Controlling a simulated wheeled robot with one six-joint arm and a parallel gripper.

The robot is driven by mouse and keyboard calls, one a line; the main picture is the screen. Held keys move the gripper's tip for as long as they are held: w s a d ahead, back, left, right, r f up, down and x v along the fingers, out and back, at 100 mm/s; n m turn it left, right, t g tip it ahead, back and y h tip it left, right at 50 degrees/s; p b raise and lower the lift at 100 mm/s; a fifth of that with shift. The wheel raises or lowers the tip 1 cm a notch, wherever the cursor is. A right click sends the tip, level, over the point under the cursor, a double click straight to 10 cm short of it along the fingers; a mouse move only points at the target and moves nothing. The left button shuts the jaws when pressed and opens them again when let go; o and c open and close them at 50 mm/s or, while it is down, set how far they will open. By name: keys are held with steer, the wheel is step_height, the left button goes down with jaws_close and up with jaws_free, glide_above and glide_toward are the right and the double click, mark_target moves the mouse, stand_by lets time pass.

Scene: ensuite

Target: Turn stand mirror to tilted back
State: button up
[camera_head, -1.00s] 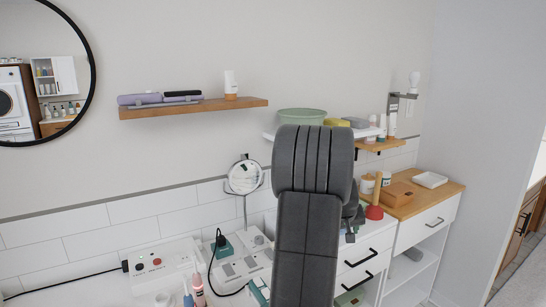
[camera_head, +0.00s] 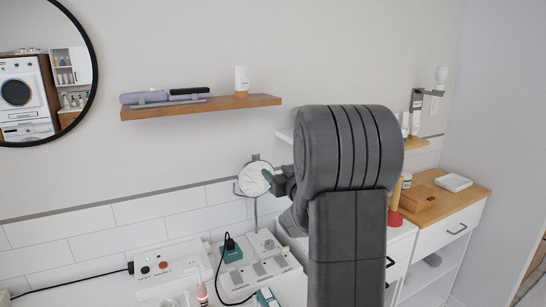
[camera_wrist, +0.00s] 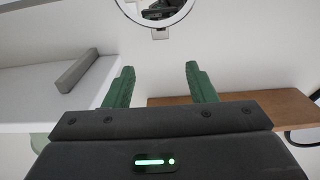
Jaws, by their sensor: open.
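In the wrist view the mirror (camera_wrist: 158,10) is cut by the top edge, beyond the two green fingers. My gripper (camera_wrist: 159,70) is open, with nothing between its fingers. I cannot tell exactly how far the mirror is tilted.
A wooden shelf (camera_head: 205,106) with a hair tool and white bottle hangs above. A white shelf (camera_wrist: 28,90) is left in the wrist view. A power strip (camera_head: 172,272), plugs and cables cover the counter below. A wooden-topped cabinet (camera_head: 463,204) stands right.

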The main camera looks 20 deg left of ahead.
mark_target(256, 156)
steer(key=p+x, duration=0.4)
steer(key=x, duration=0.9)
steer(key=shift+w+a, duration=0.2)
steer(key=shift+a, duration=0.05)
jaws_close()
